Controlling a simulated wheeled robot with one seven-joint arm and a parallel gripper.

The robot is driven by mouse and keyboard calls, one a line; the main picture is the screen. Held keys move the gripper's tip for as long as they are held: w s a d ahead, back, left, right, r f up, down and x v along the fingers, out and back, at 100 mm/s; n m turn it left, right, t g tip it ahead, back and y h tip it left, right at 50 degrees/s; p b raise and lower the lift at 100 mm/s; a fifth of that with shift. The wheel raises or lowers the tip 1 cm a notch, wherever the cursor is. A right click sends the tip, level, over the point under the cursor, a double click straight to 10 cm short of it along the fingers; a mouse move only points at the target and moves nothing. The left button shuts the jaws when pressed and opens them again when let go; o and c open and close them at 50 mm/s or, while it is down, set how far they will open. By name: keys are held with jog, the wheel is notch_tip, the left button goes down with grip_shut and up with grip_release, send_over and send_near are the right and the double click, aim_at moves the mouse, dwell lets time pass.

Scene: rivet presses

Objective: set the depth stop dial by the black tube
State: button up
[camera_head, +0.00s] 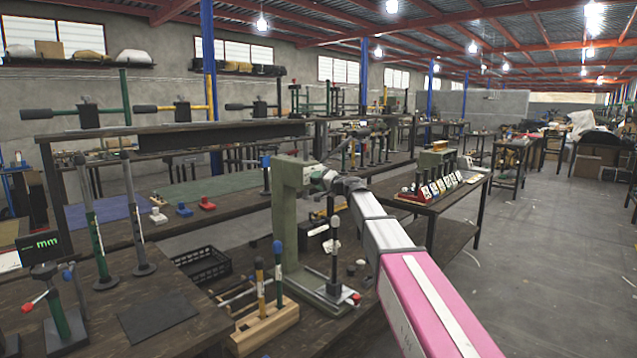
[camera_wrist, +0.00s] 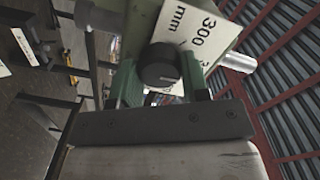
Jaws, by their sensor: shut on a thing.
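In the wrist view a round black dial knob (camera_wrist: 157,66) sits between the two green fingers of my gripper (camera_wrist: 161,80), which is shut on it. A white card (camera_wrist: 190,28) reading "300 mm" is beside the knob, seen tilted. In the head view my gripper (camera_head: 326,180) is at the upper right side of a grey-green press (camera_head: 288,215); the knob is hidden there. A dark tube (camera_head: 134,208) stands upright on the bench at left, beside a grey and green one (camera_head: 92,215). I cannot tell for sure which is the black tube.
A display marked "mm" (camera_head: 42,242) stands at far left. A black crate (camera_head: 203,264) lies behind. A side table (camera_head: 405,205) carries a row of cards.

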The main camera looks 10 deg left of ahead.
dwell(0.3)
jog(key=o, duration=0.9)
jog(key=shift+o, duration=0.2)
jog(key=v, duration=1.1)
jog(key=shift+f, duration=0.1)
